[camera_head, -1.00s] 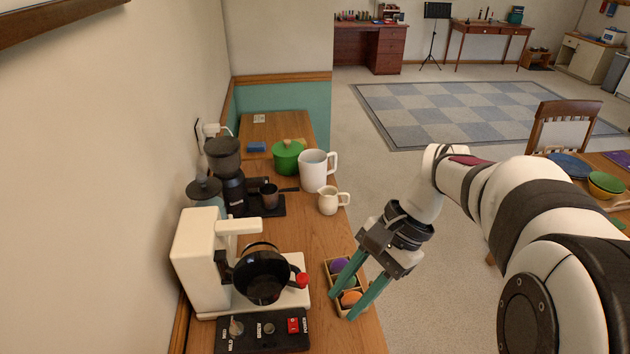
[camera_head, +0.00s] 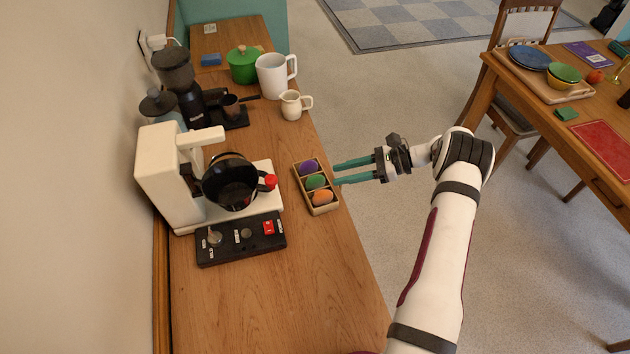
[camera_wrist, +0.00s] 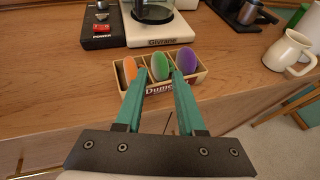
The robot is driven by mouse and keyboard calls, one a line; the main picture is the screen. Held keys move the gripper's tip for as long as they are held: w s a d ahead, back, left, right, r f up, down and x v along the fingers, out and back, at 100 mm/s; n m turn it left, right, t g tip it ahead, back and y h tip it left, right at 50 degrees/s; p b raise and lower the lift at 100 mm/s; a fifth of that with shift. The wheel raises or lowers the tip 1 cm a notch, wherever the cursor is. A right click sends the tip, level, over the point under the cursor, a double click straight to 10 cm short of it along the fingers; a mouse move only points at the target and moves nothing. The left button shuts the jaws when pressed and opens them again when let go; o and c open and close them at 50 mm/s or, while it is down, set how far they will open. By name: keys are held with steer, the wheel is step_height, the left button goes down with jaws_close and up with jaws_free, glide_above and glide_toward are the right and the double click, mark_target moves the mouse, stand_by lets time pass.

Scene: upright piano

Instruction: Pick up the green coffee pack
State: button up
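The green coffee pack (camera_head: 316,182) sits in the middle compartment of a small wooden box (camera_head: 325,208), between a purple pack (camera_head: 308,167) and an orange pack (camera_head: 322,198). In the wrist view the green pack (camera_wrist: 160,67) stands upright between the orange pack (camera_wrist: 130,70) and the purple pack (camera_wrist: 187,61). My gripper (camera_head: 335,174) is open and empty, with its teal fingers pointing at the box from its right side. In the wrist view the fingertips (camera_wrist: 160,76) lie on either side of the green pack in the picture; I cannot tell whether they touch anything.
A white coffee maker (camera_head: 162,165) with a dark carafe (camera_head: 230,185) stands left of the box, behind a black control panel (camera_head: 240,240). The counter's front is clear.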

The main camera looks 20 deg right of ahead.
mark_target(321, 178)
steer(key=x, duration=0.5)
steer(key=shift+w+a, duration=0.1)
steer(key=shift+a, duration=0.05)
jaws_close()
